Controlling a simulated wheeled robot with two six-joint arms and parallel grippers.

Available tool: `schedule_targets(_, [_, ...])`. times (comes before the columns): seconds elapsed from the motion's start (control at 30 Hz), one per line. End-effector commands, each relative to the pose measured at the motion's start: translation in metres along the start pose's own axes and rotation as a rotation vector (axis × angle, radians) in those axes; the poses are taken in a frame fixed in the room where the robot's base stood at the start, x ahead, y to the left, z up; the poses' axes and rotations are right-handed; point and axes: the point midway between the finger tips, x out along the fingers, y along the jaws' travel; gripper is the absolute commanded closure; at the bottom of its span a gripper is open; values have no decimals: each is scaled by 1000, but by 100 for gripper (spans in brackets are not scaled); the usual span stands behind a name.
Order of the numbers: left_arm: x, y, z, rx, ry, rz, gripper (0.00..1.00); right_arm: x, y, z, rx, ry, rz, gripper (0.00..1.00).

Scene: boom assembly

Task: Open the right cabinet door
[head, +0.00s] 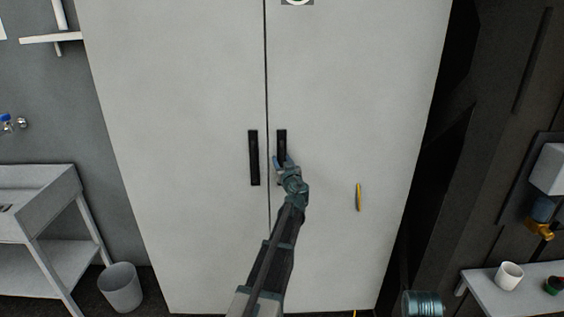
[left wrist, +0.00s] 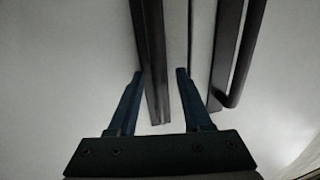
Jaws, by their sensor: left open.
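The tall pale cabinet's right door (head: 345,110) looks closed, with a thin dark seam against the left door (head: 180,110). The right door's black vertical handle (head: 282,140) is beside the seam, its lower part hidden behind my left gripper. My left gripper (head: 284,161) is open at this handle. In the left wrist view, a dark handle bar (left wrist: 150,50) runs between the open fingers (left wrist: 158,75); I cannot tell if they touch it. The other handle (left wrist: 236,50) is to the right there and shows as the left door's handle (head: 254,158) in the head view.
A yellow-edged slim item (head: 358,197) is on the right door. A grey bin (head: 121,288) and a metal stand (head: 45,215) are at the left. A shelf with a white mug (head: 509,275) is at the right, near a dark wall.

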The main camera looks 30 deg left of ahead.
Motion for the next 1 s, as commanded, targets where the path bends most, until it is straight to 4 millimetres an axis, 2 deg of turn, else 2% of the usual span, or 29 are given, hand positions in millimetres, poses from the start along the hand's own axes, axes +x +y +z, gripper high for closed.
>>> schedule_targets(0.17, [0, 0, 0, 0, 0, 0, 50, 0, 0, 0, 0, 0, 0, 50])
schedule_targets(0.43, [0, 0, 0, 0, 0, 0, 99, 0, 0, 0, 0, 0, 0, 50])
schedule_targets(1.0, [0, 0, 0, 0, 0, 0, 100, 0, 0, 0, 0, 0, 0, 50])
